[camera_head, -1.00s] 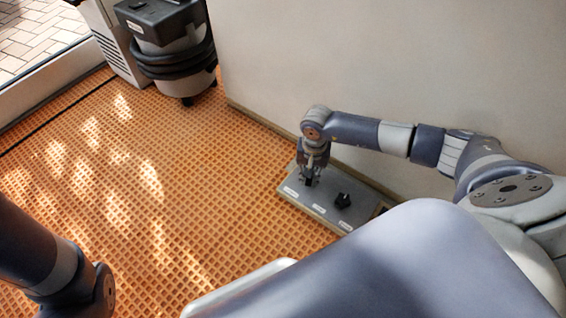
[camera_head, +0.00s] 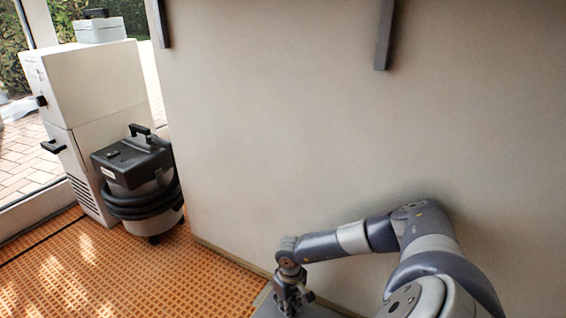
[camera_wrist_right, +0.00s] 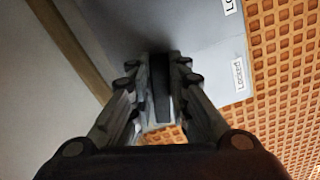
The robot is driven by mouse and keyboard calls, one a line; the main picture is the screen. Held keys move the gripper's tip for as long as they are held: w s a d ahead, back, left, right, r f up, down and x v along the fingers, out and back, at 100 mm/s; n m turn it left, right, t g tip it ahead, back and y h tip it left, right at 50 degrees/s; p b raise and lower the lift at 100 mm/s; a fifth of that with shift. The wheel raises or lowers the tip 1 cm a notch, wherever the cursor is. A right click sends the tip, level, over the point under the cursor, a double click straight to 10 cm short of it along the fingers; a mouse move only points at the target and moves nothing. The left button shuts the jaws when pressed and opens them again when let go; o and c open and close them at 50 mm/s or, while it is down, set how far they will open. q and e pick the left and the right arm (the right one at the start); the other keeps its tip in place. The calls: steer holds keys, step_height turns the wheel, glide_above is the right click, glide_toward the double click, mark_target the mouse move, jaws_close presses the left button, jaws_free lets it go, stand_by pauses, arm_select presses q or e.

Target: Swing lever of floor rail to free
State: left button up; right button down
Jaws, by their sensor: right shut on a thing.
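The floor rail is a grey plate (camera_head: 266,308) low at the wall's foot in the head view, mostly cut off by the bottom edge. In the right wrist view its grey surface (camera_wrist_right: 212,45) bears white labels, one reading "Locked" (camera_wrist_right: 238,73). My right gripper (camera_head: 292,300) points down at the plate. In the wrist view my right gripper (camera_wrist_right: 160,80) is shut on a dark upright piece, the lever (camera_wrist_right: 161,92), between its fingers. The lever's lower end and its exact setting are hidden. My left gripper is not in view.
A black and grey vacuum cleaner (camera_head: 140,185) with a coiled hose stands at the left by the wall. A white cabinet (camera_head: 85,95) stands behind it. The wall (camera_head: 300,120) rises close behind my right arm. The orange grid floor (camera_head: 130,270) is open at lower left.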

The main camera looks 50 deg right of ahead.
steer(key=shift+d+n, duration=0.2)
steer(key=shift+n, duration=0.1)
stand_by(0.4)
steer(key=c, duration=1.5)
jaws_free()
steer(key=shift+a, duration=0.1)
